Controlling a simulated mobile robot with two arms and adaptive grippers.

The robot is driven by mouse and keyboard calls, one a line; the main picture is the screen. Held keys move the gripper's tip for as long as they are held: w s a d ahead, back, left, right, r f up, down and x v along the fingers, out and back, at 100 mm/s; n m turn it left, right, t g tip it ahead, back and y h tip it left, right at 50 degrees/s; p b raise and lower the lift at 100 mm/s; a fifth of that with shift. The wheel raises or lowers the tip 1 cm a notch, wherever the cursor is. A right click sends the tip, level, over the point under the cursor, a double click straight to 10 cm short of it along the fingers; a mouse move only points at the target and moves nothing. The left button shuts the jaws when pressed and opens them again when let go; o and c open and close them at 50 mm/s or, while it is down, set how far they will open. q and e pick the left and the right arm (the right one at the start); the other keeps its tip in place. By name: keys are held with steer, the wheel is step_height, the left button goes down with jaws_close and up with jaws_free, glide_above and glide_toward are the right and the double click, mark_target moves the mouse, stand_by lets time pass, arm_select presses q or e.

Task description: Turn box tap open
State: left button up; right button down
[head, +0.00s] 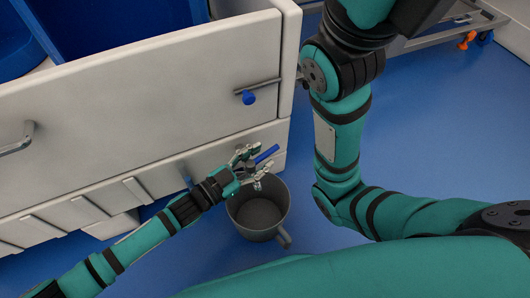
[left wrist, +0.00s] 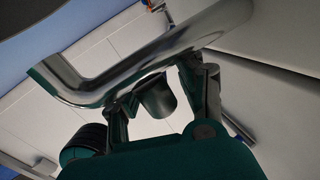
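A small tap with a blue lever (head: 266,154) is low on the white box (head: 120,110), beside its right corner. My left gripper (head: 248,170) is at this tap, its silver fingers around or beside the metal part; the head view does not show contact clearly. In the left wrist view, the fingers (left wrist: 165,100) are spread apart. A short metal cylinder (left wrist: 156,96) shows between them, and a thick bent chrome pipe (left wrist: 130,65) crosses close to the camera. The blue lever is not clear there. My right gripper is out of view.
A grey bucket-like cup (head: 258,212) with a handle stands on the blue floor below my left gripper. A blue knob (head: 249,97) on a metal rod is higher on the box. A blue tub (head: 110,22) is at upper left. A metal trolley (head: 440,38) is at upper right.

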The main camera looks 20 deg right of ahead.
arm_select(q)
steer(key=v, duration=0.9)
steer(key=shift+a, duration=0.3)
